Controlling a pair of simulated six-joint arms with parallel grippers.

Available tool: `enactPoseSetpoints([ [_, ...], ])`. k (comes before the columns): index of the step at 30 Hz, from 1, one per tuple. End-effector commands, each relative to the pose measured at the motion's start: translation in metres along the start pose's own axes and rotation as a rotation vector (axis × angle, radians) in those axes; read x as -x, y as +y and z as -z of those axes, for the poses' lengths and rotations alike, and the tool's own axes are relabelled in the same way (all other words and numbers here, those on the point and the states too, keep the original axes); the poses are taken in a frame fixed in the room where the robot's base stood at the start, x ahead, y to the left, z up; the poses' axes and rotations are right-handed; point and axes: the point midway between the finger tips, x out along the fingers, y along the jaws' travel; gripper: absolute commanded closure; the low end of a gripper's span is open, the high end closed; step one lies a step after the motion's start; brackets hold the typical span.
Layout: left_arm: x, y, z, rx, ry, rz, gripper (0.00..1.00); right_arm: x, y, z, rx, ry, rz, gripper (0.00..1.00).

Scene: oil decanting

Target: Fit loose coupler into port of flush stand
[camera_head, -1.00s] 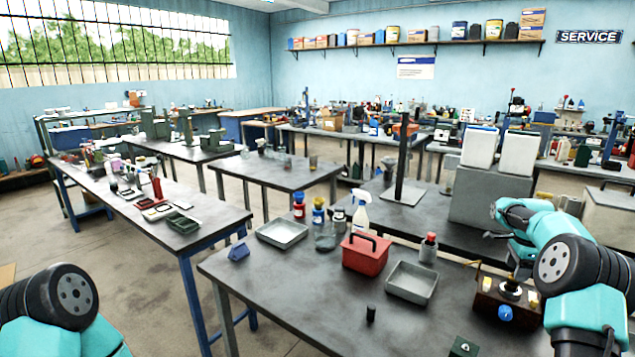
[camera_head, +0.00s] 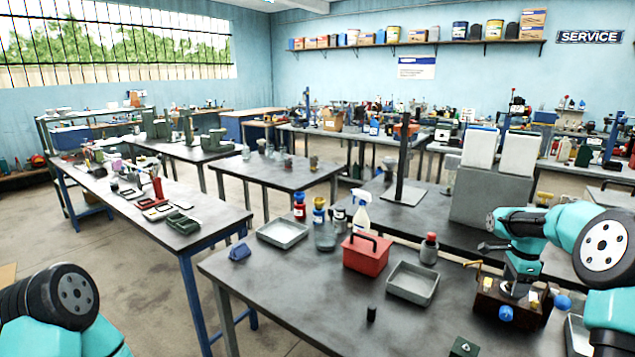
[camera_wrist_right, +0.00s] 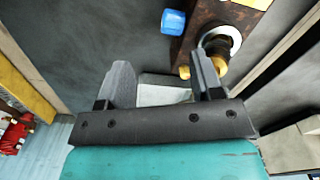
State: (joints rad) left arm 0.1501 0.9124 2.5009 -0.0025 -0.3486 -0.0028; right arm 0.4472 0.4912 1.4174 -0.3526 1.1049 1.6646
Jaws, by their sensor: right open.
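The flush stand appears to be the brown box (camera_head: 489,306) at the right of the near bench, with blue knobs and brass fittings. In the right wrist view it (camera_wrist_right: 243,22) shows at the top, with a pale ring around a dark opening. A brass piece (camera_wrist_right: 219,66) lies beside the ring, by the right finger. My right gripper (camera_wrist_right: 158,72) is open with nothing clearly between its fingers. In the head view it points down close above the stand, its fingertips hard to make out. I cannot clearly identify the loose coupler. My left gripper is out of view.
A red caddy (camera_head: 365,265), a grey tray (camera_head: 409,298) and a grey bottle with a red cap (camera_head: 429,251) stand left of the brown box. A small black cylinder (camera_head: 371,314) stands at the front. The bench's left front is clear.

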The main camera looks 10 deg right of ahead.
Motion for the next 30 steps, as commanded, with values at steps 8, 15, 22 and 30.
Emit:
enactPoseSetpoints([
  [8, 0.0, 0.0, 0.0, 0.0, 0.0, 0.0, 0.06, 0.001, 0.009, -0.005, 0.0, 0.0, 0.001, 0.4],
  [15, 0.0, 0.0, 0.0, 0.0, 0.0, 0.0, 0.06, 0.001, 0.009, -0.005, 0.0, 0.0, 0.002, 0.37],
  [22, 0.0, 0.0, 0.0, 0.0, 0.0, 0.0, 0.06, 0.001, 0.009, -0.005, 0.0, 0.0, 0.003, 0.35],
  [30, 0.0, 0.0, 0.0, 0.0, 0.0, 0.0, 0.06, -0.007, -0.005, -0.044, -0.059, -0.102, 0.104, 0.35],
])
